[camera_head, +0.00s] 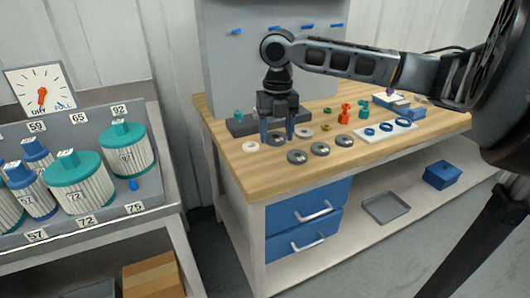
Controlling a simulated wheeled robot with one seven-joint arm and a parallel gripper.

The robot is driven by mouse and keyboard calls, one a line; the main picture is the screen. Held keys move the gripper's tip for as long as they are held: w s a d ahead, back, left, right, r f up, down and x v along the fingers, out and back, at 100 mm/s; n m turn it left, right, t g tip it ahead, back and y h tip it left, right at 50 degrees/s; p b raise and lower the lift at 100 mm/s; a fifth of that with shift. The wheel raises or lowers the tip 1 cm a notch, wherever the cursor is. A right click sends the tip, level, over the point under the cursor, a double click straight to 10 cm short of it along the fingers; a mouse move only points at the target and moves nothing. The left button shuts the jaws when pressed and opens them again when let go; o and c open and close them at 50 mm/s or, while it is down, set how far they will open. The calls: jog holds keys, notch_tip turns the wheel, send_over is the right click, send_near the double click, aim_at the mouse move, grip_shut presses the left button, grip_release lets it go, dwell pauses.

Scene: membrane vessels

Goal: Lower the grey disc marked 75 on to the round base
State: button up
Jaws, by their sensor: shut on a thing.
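My gripper (277,139) points straight down over the left part of the wooden bench (240,172). Its two dark blue fingers stand on either side of a grey disc (276,141), and it is shut on this disc, low near the bench top. I cannot tell whether the disc touches what is below it. No number 75 can be read on any disc. More grey discs lie in front and to the right (297,157), (320,149), (344,141). I cannot make out which round thing is the base; the fingers and disc may hide it.
A dark block (243,127) stands behind the gripper. A pale ring (250,147) lies to its left. Red parts (344,114) and a white mat (386,130) with blue rings lie to the right. A rack of teal and blue vessels (78,182) stands left.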

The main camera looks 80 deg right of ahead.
jog(key=s+d+r+p, duration=0.2)
jog(key=s+d+r, duration=0.1)
jog(key=d+r, duration=0.3)
jog(key=shift+r+p, duration=0.4)
jog(key=shift+r, duration=0.65)
